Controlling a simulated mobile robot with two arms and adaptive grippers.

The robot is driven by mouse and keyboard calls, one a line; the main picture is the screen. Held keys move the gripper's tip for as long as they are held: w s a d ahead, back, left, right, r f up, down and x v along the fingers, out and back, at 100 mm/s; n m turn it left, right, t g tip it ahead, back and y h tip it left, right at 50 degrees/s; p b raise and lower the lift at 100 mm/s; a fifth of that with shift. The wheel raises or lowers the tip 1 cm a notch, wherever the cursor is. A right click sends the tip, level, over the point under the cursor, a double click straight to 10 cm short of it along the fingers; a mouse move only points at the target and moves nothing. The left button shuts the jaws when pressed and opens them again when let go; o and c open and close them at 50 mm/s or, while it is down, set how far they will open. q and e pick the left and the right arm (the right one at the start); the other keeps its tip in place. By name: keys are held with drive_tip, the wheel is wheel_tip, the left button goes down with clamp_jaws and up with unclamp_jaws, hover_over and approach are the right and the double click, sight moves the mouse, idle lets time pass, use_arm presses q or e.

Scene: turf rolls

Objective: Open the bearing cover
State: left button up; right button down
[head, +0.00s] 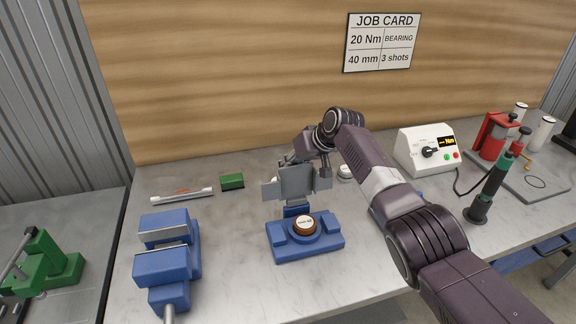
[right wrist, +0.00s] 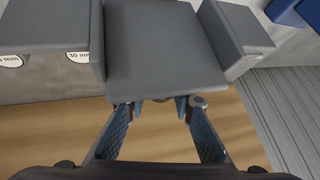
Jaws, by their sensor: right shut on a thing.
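The grey bearing cover (head: 298,182) stands upright behind the blue bearing base (head: 280,252), at a blue piece at the base's rear. A round brown bearing part with a white labelled top (head: 305,224) sits exposed in the base. My right gripper (head: 293,162) is at the cover's upper edge, shut on it; its exact grip is hard to see in the head view. In the right wrist view the cover (right wrist: 165,45) fills the top, and my right gripper's blue fingers (right wrist: 157,105) meet its edge around a small grey part. My left gripper is not in view.
A blue vise (head: 165,265) stands left of the base. A green block (head: 232,181) and a white bar (head: 182,196) lie behind it. A white control box (head: 427,150), dark green tool (head: 490,190) and red press (head: 492,135) stand right. The wooden wall (head: 230,80) is behind.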

drive_tip(key=shift+w+d+r, duration=0.2)
drive_tip(key=shift+w+d, duration=0.05)
drive_tip(key=shift+d, duration=0.05)
idle(0.5)
drive_tip(key=c, duration=2.2)
unclamp_jaws()
drive_tip(key=o, duration=0.5)
drive_tip(key=shift+d, duration=0.25)
drive_tip(key=shift+s, duration=0.1)
drive_tip(key=shift+s+a, duration=0.1)
drive_tip(key=shift+a, duration=0.1)
drive_tip(key=v, duration=1.2)
drive_tip(key=shift+d, duration=0.2)
